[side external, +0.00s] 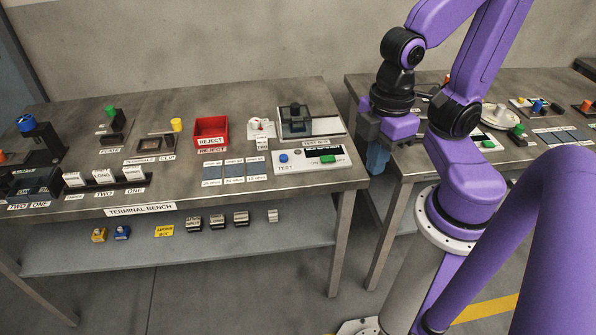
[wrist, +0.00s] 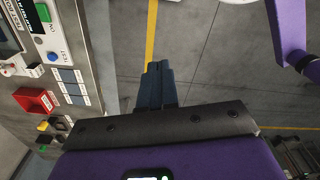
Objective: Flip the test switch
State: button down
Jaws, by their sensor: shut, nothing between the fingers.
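A white panel (side external: 300,168) marked TEST lies at the front right of the left bench. It carries a blue round knob (side external: 283,158) beside the TEST lettering, a dark strip and a green button (side external: 327,160). In the wrist view the blue knob (wrist: 52,57) and the green button (wrist: 43,12) show at the upper left. Which part is the switch lever, and its position, I cannot tell. My gripper (side external: 376,162) hangs over the gap between the benches, right of the panel and apart from it. Its dark blue fingers (wrist: 158,84) are together and empty, pointing over the floor.
Behind the panel stands a clear-walled test box (side external: 297,123). A red reject bin (side external: 210,131) and several blue-grey pads (side external: 234,171) lie to its left. A second bench (side external: 400,178) with more parts stands to the right. The gap between the benches is clear.

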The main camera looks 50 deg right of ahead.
jog(key=w, duration=0.1)
jog(key=m, duration=2.2)
send_over(324, 157)
notch_tip(324, 157, down, 7)
jog(key=shift+s+f, duration=0.1)
jog(key=shift+f, duration=0.1)
notch_tip(324, 157, down, 12)
jog(key=shift+f, duration=0.95)
